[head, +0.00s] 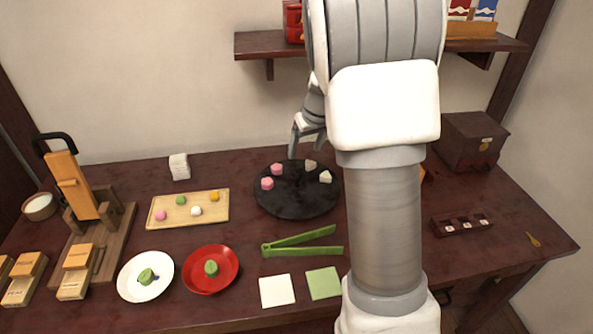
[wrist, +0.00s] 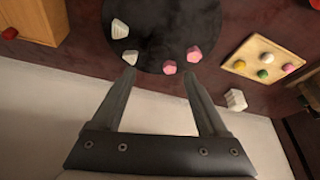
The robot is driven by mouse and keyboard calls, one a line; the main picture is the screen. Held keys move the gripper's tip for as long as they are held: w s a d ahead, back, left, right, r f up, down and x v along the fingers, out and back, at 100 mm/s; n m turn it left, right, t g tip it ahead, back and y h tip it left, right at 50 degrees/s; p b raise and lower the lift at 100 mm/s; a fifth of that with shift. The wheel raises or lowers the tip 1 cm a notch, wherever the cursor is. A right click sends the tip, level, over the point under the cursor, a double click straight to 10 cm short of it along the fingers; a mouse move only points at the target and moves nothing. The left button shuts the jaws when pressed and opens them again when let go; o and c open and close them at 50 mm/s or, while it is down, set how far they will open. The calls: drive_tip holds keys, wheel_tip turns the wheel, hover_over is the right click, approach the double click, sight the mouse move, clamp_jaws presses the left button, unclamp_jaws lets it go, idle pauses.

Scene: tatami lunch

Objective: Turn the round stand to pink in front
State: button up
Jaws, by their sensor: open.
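The round stand (head: 297,207) is a black disc at the middle back of the table. Two pink pieces sit on its left side, one farther back (head: 276,169) and one nearer the left rim (head: 267,183). Two white pieces sit at its back right, one (head: 310,165) beside the other (head: 325,176). The front half is bare. My gripper (head: 306,145) is over the stand's back edge, open and empty. In the wrist view my gripper (wrist: 159,75) has its fingertips at the stand's near rim (wrist: 155,20), with a pink piece (wrist: 169,67) appearing between them. I cannot tell whether they touch.
A wooden tray (head: 218,218) of small sweets is left of the stand. Green tongs (head: 300,251), a red plate (head: 190,280) and a white plate (head: 130,290) lie in front. A dark box (head: 470,140) stands at the back right. A shelf (head: 262,45) hangs above.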

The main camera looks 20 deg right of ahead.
sight(297, 171)
drive_tip(key=b+x, duration=0.2)
drive_tip(key=x, duration=0.9)
drive_tip(key=shift+w+a+f, duration=0.1)
clamp_jaws()
idle(1.0)
